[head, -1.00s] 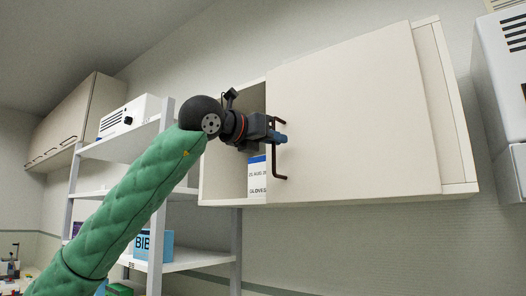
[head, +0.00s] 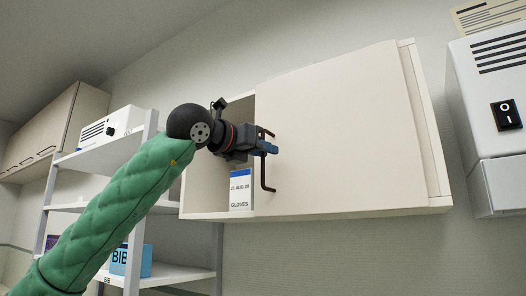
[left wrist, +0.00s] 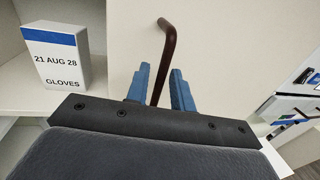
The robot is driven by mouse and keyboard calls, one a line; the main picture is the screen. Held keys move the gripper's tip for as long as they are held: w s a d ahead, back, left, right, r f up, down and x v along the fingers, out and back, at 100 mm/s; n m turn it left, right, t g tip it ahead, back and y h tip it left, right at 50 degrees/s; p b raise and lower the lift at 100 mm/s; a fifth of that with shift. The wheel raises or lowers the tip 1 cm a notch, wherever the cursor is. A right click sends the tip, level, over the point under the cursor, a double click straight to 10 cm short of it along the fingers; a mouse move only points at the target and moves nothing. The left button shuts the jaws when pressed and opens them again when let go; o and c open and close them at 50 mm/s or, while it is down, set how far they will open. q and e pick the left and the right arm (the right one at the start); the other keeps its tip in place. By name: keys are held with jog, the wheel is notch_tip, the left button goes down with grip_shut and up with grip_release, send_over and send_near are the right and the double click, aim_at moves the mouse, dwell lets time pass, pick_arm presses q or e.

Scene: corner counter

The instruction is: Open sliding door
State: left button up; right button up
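The cream sliding door (head: 340,130) covers most of the wall cabinet, with an opening at its left side. A dark red-brown bar handle (head: 264,178) stands upright near the door's left edge. It also shows in the left wrist view (left wrist: 165,58). My left gripper (head: 270,147) is at the handle. In the left wrist view its two blue fingers (left wrist: 160,90) stand apart on either side of the bar, with a visible gap on the right of the bar, so the gripper is open around it. My right gripper is in neither view.
A gloves box (head: 241,190) stands inside the cabinet opening, left of the handle. An open shelf unit (head: 150,190) stands to the left with a bib box (head: 140,262). A white device with a switch (head: 490,110) hangs at the right.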

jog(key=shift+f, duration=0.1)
